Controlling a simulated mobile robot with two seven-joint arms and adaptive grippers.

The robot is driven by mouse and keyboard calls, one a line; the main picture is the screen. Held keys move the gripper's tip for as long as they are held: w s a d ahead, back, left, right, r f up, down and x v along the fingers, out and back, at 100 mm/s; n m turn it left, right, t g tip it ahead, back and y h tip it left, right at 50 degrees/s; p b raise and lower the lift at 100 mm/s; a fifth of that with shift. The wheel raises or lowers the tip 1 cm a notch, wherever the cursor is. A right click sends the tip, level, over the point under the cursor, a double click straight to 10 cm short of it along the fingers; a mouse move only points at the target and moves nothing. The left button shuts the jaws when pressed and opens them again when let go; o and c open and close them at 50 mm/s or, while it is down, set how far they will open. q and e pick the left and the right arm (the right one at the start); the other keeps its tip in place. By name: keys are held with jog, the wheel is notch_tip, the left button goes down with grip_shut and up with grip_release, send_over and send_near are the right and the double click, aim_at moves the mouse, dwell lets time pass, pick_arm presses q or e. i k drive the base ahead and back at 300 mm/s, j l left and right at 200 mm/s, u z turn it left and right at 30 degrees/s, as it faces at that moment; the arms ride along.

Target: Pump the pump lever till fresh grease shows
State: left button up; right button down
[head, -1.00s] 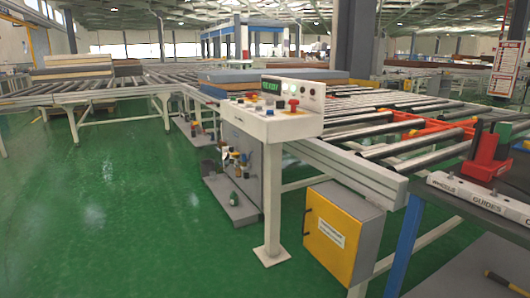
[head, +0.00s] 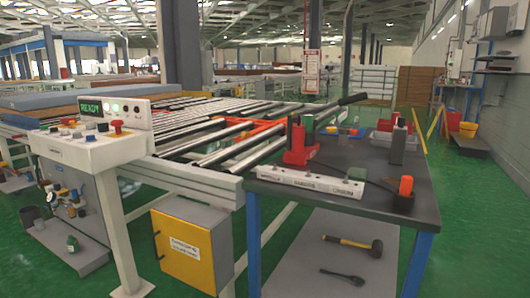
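A red grease pump (head: 296,152) stands on the dark-topped workbench (head: 437,205). A lever with a black grip (head: 352,99) rises to the right from the pump's area; its joint is too small to make out. In front of the pump lies a white labelled block (head: 310,181) with a small green piece (head: 357,173) at its right end. The label print is hard to read here, and I cannot make out any grease. A dark hose or cable runs from near the pump across the bench to the right. Neither of my grippers is in view.
The bench also holds a grey cylinder (head: 397,146), an orange-and-black item (head: 404,193) and a blue tray (head: 344,131). A hammer (head: 355,243) lies on its lower shelf. A control console (head: 88,150) and yellow-fronted box (head: 182,248) stand left. Green floor lies open at right.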

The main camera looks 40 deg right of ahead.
aim_at(363, 96)
jog(key=z, duration=0.35)
jog(key=i+z, duration=0.2)
jog(key=z, duration=0.25)
jog(key=i+j+z, duration=0.15)
jog(key=z, duration=0.3)
jog(key=i+j+z, duration=0.15)
jog(key=z, duration=0.3)
jog(key=i+j+z, duration=0.15)
jog(key=j, duration=0.2)
jog(key=i+j+z, duration=0.15)
jog(key=j, duration=0.2)
jog(key=i+j+z, duration=0.15)
jog(key=j, duration=0.25)
jog(key=i+j, duration=0.1)
jog(key=j, duration=0.25)
jog(key=i+j, duration=0.15)
jog(key=j, duration=0.25)
jog(key=k+l+z, duration=0.1)
jog(key=l+z, duration=0.15)
jog(key=l, duration=0.4)
jog(key=j+u, duration=0.15)
jog(key=j, duration=0.15)
jog(key=i+j+u, duration=0.1)
jog(key=j, duration=0.2)
